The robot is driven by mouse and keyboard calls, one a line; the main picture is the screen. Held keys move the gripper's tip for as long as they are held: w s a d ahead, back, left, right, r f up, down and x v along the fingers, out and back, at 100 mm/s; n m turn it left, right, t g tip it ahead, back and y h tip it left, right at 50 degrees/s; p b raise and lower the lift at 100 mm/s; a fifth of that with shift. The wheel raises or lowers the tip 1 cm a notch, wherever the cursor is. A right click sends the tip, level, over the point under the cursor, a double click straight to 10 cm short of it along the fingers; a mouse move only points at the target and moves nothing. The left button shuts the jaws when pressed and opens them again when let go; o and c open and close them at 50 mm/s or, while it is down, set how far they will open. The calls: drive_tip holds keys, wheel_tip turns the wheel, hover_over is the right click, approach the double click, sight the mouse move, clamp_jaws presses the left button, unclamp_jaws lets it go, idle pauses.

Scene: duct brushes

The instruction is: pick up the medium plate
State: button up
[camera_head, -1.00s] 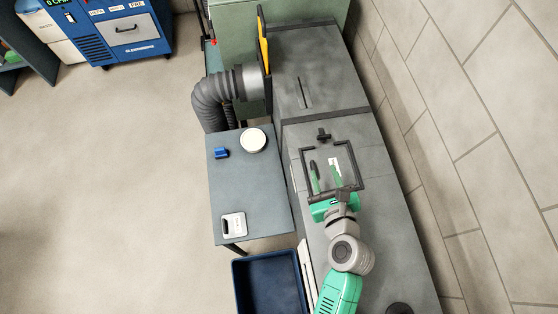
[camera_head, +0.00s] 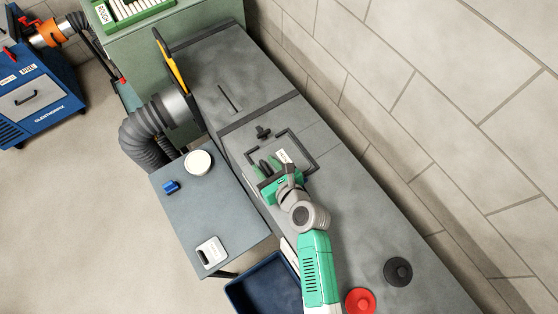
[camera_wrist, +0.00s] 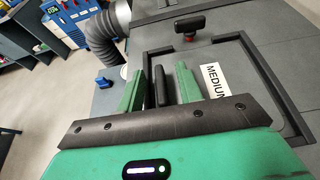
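The medium plate is the grey panel (camera_wrist: 235,95) with a white "MEDIUM" label, set inside a dark square frame on top of the duct; it also shows in the head view (camera_head: 297,163). A black upright handle (camera_wrist: 161,88) stands on it. My gripper (camera_wrist: 160,80) is over the plate, its two green fingers apart on either side of the handle, with a narrow gap visible on each side. In the head view my gripper (camera_head: 270,170) covers the near part of the plate. The handle's lower end is hidden by my gripper body.
A black T-shaped knob (camera_head: 263,132) sits just beyond the frame. A blue bin (camera_head: 262,290) stands below. Red (camera_head: 360,301) and black (camera_head: 398,271) discs lie on the duct.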

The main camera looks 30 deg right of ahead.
drive_tip(key=shift+c, duration=0.3)
clamp_jaws()
drive_tip(key=shift+r, duration=0.15)
wheel_tip(320, 180, up, 10)
drive_tip(key=p, duration=0.3)
